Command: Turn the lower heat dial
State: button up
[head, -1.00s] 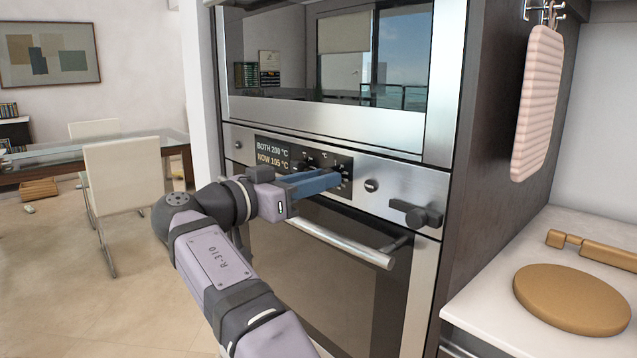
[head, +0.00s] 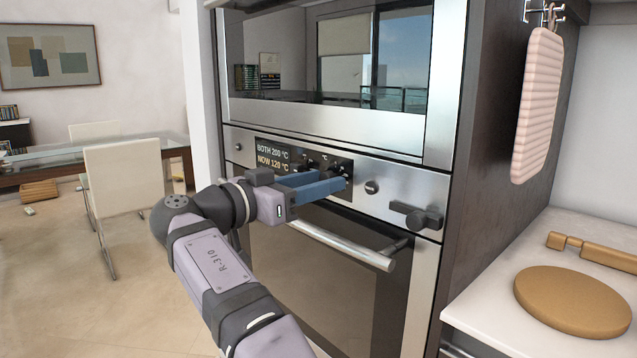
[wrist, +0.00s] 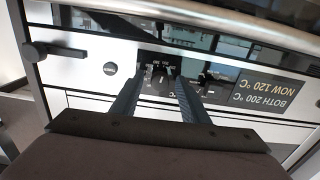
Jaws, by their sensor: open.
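The oven's dark control panel shows in the head view (head: 258,142) with dials and a lit display (head: 271,155) reading "BOTH 200 °C" and "NOW 120 °C". The display is upside down in the wrist view (wrist: 268,92). My gripper (head: 333,178) is open at the panel's right end, its blue fingers reaching toward the panel. In the wrist view my gripper (wrist: 160,81) has a small dark dial (wrist: 160,79) with white scale marks between its fingertips. I cannot tell whether either finger touches it. In the head view the fingers hide this dial.
A long door handle (head: 340,243) runs below the panel, close under my gripper. A round button (head: 371,187) and a dark protruding lever (head: 416,216) are right of the panel. A counter at right holds a round wooden board (head: 572,302).

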jog(key=p+v, duration=0.1)
jog(key=v, duration=0.6)
dwell(0.4)
